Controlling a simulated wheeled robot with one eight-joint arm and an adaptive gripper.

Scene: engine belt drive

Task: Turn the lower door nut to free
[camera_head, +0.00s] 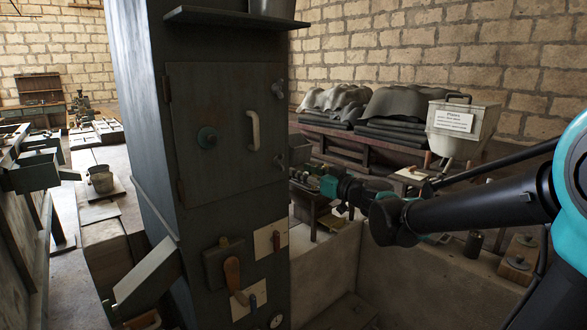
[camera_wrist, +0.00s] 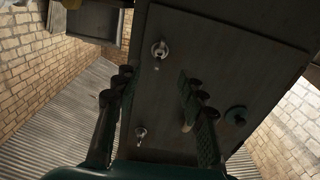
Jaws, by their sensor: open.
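The cabinet door (camera_head: 226,100) is a dark grey panel, with two metal wing nuts along its right edge in the head view. The lower door nut (camera_head: 279,160) sits below the upper nut (camera_head: 280,88). The wrist view looks upside down: the lower nut (camera_wrist: 160,49) shows above the upper one (camera_wrist: 140,133). My gripper (camera_head: 328,184) is right of the cabinet. In the wrist view its open fingers (camera_wrist: 157,80) are spread and empty, with the lower nut past their tips, between their lines. The nut is apart from both fingers.
A pale door handle (camera_head: 254,130) and a round teal knob (camera_head: 207,138) stick out from the door. The right finger partly hides the handle in the wrist view. A levered panel (camera_head: 224,264) is below the door. A bench with grey covers (camera_head: 385,105) stands behind.

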